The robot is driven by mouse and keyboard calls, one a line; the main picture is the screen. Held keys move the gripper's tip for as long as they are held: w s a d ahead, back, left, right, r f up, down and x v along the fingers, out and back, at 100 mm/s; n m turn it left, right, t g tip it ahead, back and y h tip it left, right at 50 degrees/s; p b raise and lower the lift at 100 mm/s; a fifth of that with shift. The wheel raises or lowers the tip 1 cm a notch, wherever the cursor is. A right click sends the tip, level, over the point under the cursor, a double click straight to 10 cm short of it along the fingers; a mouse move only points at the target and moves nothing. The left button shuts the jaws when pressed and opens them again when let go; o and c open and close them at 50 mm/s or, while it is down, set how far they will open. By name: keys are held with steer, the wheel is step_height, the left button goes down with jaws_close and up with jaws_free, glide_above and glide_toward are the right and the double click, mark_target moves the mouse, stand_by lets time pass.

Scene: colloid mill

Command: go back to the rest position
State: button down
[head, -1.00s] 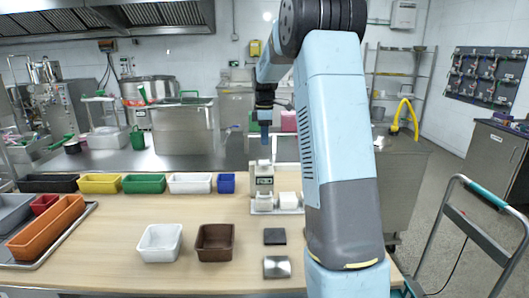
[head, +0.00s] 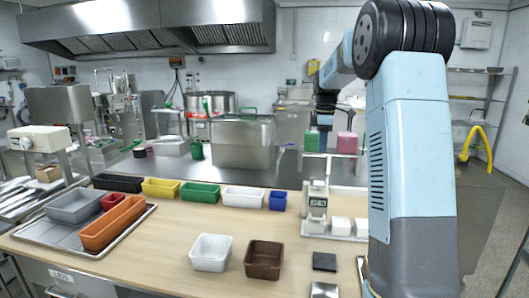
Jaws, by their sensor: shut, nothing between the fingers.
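My gripper (head: 323,143) hangs pointing down from my raised arm, beyond the far edge of the wooden table in the head view. It is small in the picture, its fingers look shut, and I see nothing held in it. It appears in front of the background near a green block and a pink block (head: 347,142), touching neither as far as I can tell. A small white-grey machine (head: 317,205) stands upright on the table, lower in the picture than my gripper. My arm covers the right part of the table.
A white bin (head: 211,252) and a brown bin (head: 264,259) stand at the table's front. Yellow (head: 160,188), green (head: 200,193) and blue (head: 278,201) bins line the back. A metal tray (head: 40,236) holds bins at left. A dark square pad (head: 324,262) lies near my arm.

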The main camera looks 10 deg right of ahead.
steer(key=s+a+r+m+t, duration=0.1)
steer(key=s+a+r+m, duration=0.15)
steer(key=s, duration=0.35)
steer(key=s+a+r+m+t, duration=0.1)
steer(key=s+a+r+m, duration=0.1)
steer(key=s+a, duration=0.35)
steer(key=s+a+r+m+t, duration=0.1)
steer(key=s+a+r+m, duration=0.15)
steer(key=s, duration=0.55)
steer(key=s+a+f+m+t, duration=0.1)
steer(key=s+a+f+m, duration=0.1)
steer(key=s, duration=0.8)
steer(key=s+a+f+m+t, duration=0.1)
steer(key=s+f+m, duration=0.3)
steer(key=s, duration=0.6)
steer(key=shift+a+m, duration=0.3)
steer(key=shift+a, duration=0.2)
